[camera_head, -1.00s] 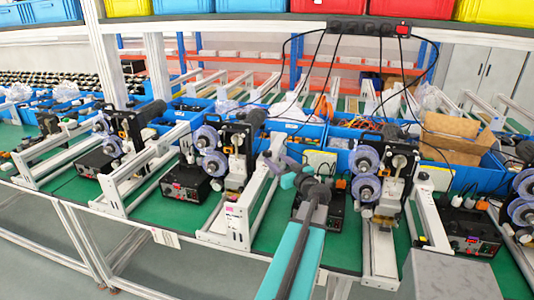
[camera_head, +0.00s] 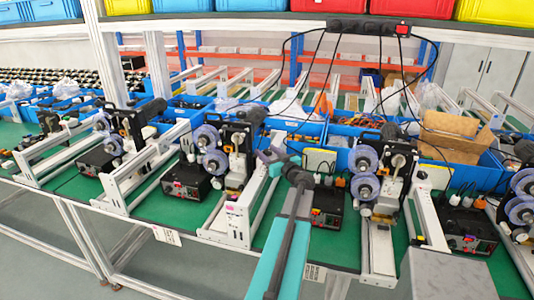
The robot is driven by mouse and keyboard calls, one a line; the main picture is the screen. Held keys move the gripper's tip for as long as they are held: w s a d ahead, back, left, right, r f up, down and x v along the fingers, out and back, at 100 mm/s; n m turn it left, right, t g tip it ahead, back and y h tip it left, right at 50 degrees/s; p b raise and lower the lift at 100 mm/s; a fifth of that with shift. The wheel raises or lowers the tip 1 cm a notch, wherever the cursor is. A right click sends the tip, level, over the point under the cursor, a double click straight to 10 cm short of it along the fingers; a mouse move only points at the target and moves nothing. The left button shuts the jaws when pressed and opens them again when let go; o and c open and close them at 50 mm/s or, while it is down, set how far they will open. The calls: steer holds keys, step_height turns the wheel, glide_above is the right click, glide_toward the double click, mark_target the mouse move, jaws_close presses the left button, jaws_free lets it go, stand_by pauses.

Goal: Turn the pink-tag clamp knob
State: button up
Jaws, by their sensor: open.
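My gripper (camera_head: 268,157), with grey-purple fingers, is at the end of my teal arm near the middle of the picture. It is open, beside the right side of a coder machine (camera_head: 238,150) with two clear-purple reels. A small pink mark (camera_head: 231,209) shows on the white end plate of that machine's frame, below and left of my gripper. I cannot make out which knob is the pink-tag clamp knob at this size. The gap between my fingers and the machine is hard to judge, and I see nothing held between them.
Another coder machine (camera_head: 378,165) stands to the right of my arm, with a black control box (camera_head: 327,208) between the two. Blue bins (camera_head: 300,129) with cables and parts line the back of the green bench (camera_head: 275,228). A black cable bundle hangs above.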

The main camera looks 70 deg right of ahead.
steer(key=shift+c, duration=0.2)
steer(key=c, duration=1)
steer(key=shift+d+r+n+t+y+p, duration=0.2)
steer(key=shift+n+t+y+p, duration=0.25)
steer(key=shift+p, duration=0.55)
steer(key=shift+n+t+y+p, duration=0.25)
steer(key=shift+n+y+p, duration=0.1)
steer(key=shift+y+p, duration=0.3)
steer(key=shift+n+t+y+p, duration=0.4)
steer(key=shift+n+y+p, duration=0.1)
steer(key=shift+y+p, duration=0.15)
steer(key=shift+f+n+t+y+p, duration=0.1)
steer(key=shift+n+t+y+p, duration=0.3)
steer(key=shift+n+y, duration=0.35)
steer(key=shift+a+n+y, duration=0.2)
steer(key=shift+n+y, duration=0.05)
steer(key=shift+y, duration=0.45)
steer(key=shift+f, duration=0.1)
